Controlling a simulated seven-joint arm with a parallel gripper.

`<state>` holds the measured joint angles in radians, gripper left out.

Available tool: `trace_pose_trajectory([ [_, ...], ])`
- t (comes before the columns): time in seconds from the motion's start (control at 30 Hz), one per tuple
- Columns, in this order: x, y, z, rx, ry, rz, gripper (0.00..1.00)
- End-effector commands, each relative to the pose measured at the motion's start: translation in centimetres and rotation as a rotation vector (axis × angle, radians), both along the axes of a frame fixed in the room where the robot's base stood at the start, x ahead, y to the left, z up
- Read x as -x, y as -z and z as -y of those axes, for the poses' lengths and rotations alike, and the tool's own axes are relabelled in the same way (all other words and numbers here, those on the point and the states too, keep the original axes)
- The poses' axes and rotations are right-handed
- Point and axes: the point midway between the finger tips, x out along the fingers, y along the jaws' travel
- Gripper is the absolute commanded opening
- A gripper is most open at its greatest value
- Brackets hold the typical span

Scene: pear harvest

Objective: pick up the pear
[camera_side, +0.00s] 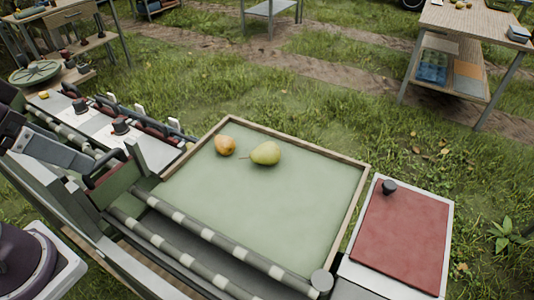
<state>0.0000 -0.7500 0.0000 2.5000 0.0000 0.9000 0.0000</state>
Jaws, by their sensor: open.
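Two pears lie on the pale green tray (270,205), near its back left. The larger pear is yellow-green (266,154) and lies on its side with its stem pointing left. A smaller orange-yellow pear (225,146) lies just to its left, a small gap away. Nothing covers or touches either pear. My gripper cannot be made out in this view; only dark parts at the left edge show, which may be my arm.
The tray has a low wooden rim. A striped roller (225,245) runs along its front. A red panel (402,235) with a small black knob (389,187) stands at right. Sorting machinery (110,125) stands at left. The tray's middle and right are clear.

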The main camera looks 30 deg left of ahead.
Motion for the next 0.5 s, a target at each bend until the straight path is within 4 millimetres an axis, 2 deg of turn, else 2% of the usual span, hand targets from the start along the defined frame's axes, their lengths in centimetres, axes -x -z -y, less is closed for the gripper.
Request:
trace_pose_trajectory([
  [0.03,0.0,0.0,0.0,0.0,0.0,0.0,0.9],
  [0.07,0.0,0.0,0.0,0.0,0.0,0.0,0.96],
  [0.37,-0.1,-0.1,0.0,0.005,-0.002,-0.002,0.96],
  [0.47,-2.1,-1.3,0.5,0.07,-0.037,-0.043,0.96],
  [0.5,-3.9,-2.1,0.8,0.118,-0.068,-0.076,0.96],
])
